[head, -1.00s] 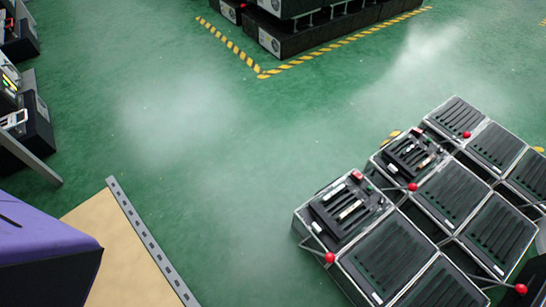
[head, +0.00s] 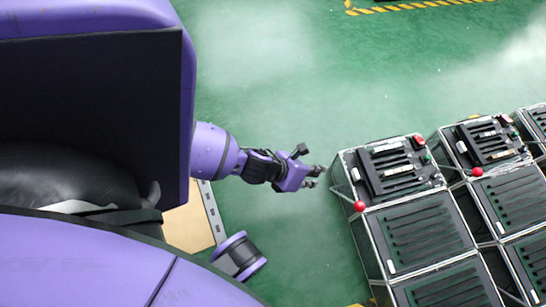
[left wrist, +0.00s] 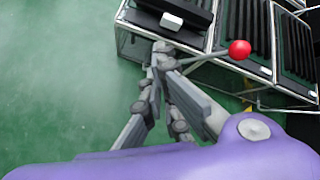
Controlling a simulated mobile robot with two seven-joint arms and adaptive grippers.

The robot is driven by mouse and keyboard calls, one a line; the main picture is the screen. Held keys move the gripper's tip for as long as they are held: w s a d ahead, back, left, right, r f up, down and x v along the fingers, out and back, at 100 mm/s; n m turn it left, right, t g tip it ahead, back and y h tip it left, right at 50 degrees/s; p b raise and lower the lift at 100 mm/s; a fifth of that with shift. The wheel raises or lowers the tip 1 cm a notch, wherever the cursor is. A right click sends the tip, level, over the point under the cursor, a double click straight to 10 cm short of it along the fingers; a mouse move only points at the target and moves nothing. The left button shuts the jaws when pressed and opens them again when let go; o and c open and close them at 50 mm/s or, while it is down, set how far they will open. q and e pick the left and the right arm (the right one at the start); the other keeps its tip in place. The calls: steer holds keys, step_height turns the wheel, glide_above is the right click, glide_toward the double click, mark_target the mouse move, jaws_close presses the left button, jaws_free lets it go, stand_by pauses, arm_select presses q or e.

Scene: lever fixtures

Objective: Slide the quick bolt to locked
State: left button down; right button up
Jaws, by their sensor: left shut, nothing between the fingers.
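A black slotted fixture unit (head: 385,168) with pale bars, a red button and a green button on top stands right of my left gripper. A lever with a red ball (head: 360,206) sticks out at its near left corner; the red ball also shows in the left wrist view (left wrist: 239,49). I cannot tell which part is the quick bolt. My left gripper (head: 315,177) is shut and empty, just left of the unit, its fingers pointing at it. In the left wrist view the fingertips (left wrist: 162,55) overlap the frame's edge; contact cannot be told. My right gripper is not in view.
A similar unit (head: 487,142) with its own red ball (head: 477,172) stands to the right. Slotted dark panels (head: 418,235) in metal frames fill the near right. The green floor (head: 300,110) behind and left of the units is clear, with haze over it.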

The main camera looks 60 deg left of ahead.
arm_select(q)
steer(key=w+d+f+m+b, duration=0.3)
steer(key=w+f+m+b, duration=0.3)
steer(key=w+f, duration=0.2)
steer(key=shift+w+d+m, duration=0.3)
steer(key=shift+w+d, duration=0.05)
steer(key=shift+w, duration=0.35)
